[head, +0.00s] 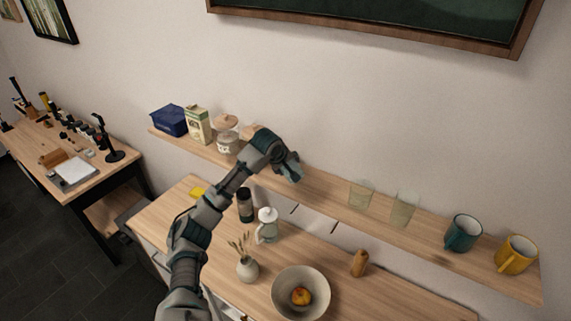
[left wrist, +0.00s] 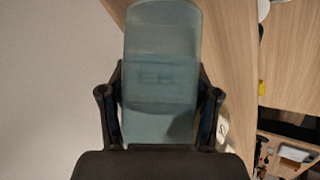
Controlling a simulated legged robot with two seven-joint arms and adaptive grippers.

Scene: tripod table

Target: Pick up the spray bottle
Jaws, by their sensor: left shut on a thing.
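My left gripper (head: 290,168) is above the wooden wall shelf, left of two clear glasses. In the left wrist view the left gripper (left wrist: 162,112) has a finger on each side of a grey-teal, smooth, rounded thing (left wrist: 162,60) and is shut on it. Faint markings show on its middle. No other clear spray bottle shows. My right gripper is not in view.
The shelf (head: 330,200) bears glasses (head: 405,208), a teal mug (head: 463,233), a yellow mug (head: 516,254), a jar (head: 227,135), a carton (head: 198,126) and a blue box (head: 169,120). Below, the counter holds a white jug (head: 268,225), a vase (head: 247,269) and a bowl (head: 283,305).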

